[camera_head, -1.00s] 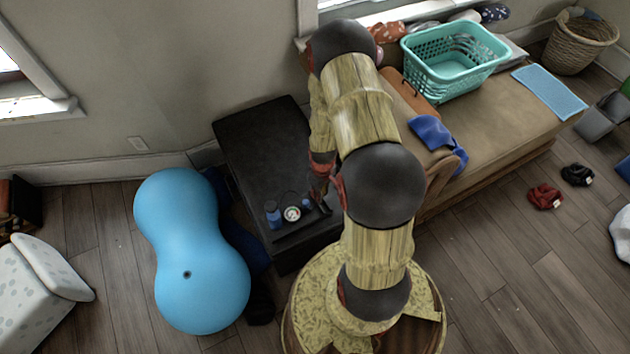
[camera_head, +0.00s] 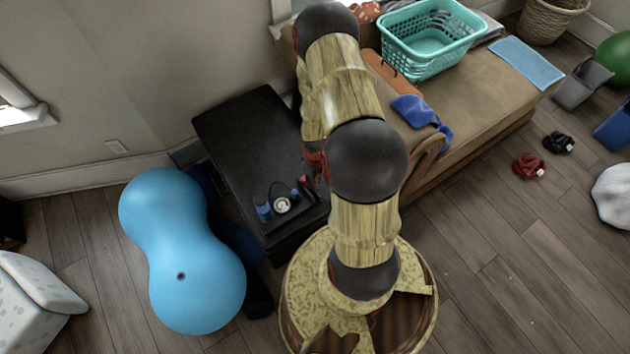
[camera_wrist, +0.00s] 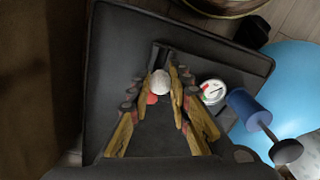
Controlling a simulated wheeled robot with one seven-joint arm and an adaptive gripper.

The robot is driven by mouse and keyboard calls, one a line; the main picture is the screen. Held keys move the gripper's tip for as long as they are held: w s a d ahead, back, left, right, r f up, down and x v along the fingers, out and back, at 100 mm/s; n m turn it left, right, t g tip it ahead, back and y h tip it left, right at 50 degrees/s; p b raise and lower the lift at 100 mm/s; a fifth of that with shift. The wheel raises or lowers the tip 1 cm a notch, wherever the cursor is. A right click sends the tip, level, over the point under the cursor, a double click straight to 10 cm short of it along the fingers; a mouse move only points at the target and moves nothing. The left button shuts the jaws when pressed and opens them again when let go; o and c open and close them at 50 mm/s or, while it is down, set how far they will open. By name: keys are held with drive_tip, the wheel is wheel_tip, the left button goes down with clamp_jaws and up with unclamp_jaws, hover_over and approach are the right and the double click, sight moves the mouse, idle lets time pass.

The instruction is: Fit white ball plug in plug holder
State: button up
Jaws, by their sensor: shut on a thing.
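The white ball plug (camera_wrist: 160,83) shows between the fingers of my gripper (camera_wrist: 159,80) in the wrist view. The gripper is shut on it, above the black table (camera_wrist: 110,60). A small red part (camera_wrist: 152,98) shows just below the ball. A dark upright slotted piece (camera_wrist: 159,53) stands just beyond the fingertips; I cannot tell whether it is the plug holder or whether the ball touches it. In the head view my arm hides most of the gripper and the ball, over the right side of the black table (camera_head: 245,125).
Beside the gripper are a round white dial (camera_wrist: 213,91) and a blue pump-like cylinder (camera_wrist: 250,108) with a rod. A blue peanut ball (camera_head: 185,255) lies left of the table. A brown bench (camera_head: 470,90) with a teal basket (camera_head: 430,45) is at right.

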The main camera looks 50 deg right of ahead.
drive_tip(key=shift+f+b, duration=1.45)
drive_tip(key=shift+f, duration=1)
drive_tip(key=shift+f+b, duration=0.75)
drive_tip(key=shift+f, duration=0.6)
drive_tip(key=o, duration=0.9)
drive_tip(key=shift+o, duration=0.4)
wheel_tip(320, 180, up, 12)
idle(0.4)
